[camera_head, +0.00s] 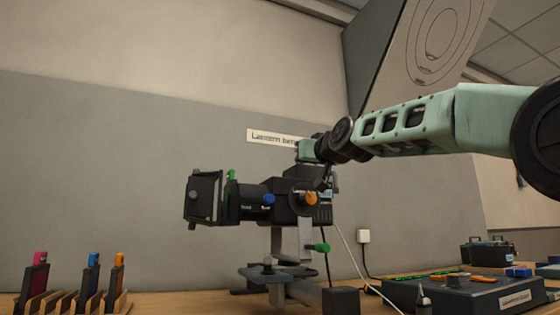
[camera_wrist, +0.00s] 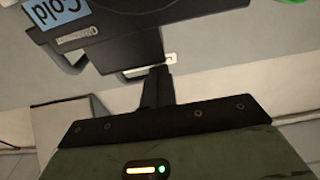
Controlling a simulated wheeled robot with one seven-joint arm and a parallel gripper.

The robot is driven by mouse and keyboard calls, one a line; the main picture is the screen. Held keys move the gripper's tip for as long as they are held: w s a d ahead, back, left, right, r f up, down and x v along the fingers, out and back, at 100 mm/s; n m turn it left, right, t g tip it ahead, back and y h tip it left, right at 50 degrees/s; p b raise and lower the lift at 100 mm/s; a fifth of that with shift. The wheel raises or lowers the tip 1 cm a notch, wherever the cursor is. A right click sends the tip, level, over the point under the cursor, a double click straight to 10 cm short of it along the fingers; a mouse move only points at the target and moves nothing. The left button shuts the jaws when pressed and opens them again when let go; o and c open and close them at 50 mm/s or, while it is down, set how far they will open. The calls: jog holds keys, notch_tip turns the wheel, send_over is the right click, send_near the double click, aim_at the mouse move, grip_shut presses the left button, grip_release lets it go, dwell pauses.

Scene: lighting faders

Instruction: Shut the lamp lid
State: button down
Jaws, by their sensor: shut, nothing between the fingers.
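The black lantern (camera_head: 288,207) stands on a grey post on the bench, its square front frame (camera_head: 205,198) facing left. My gripper (camera_head: 325,183) is at the top rear of the lantern, pointing down. In the wrist view my gripper (camera_wrist: 158,82) is shut and empty, with its tip at the edge of a black lantern panel (camera_wrist: 130,52). I cannot tell whether they touch. A blue label (camera_wrist: 62,10) reading "Cold" shows upside down on the black body. The lid cannot be told clearly from the housing, and my wrist partly hides that area.
Orange (camera_head: 310,198), blue (camera_head: 268,199) and green (camera_head: 322,248) knobs stick out from the lantern. Coloured gel holders (camera_head: 90,280) stand in a rack at left. A lighting desk (camera_head: 460,292) is at right. A white cable (camera_head: 352,258) hangs behind the lantern.

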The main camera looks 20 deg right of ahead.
notch_tip(320, 180, up, 4)
jog(key=p, duration=0.4)
jog(key=s+f+b, duration=0.3)
jog(key=s, duration=0.6)
jog(key=shift+s+f, duration=0.2)
jog(key=shift+s, duration=0.05)
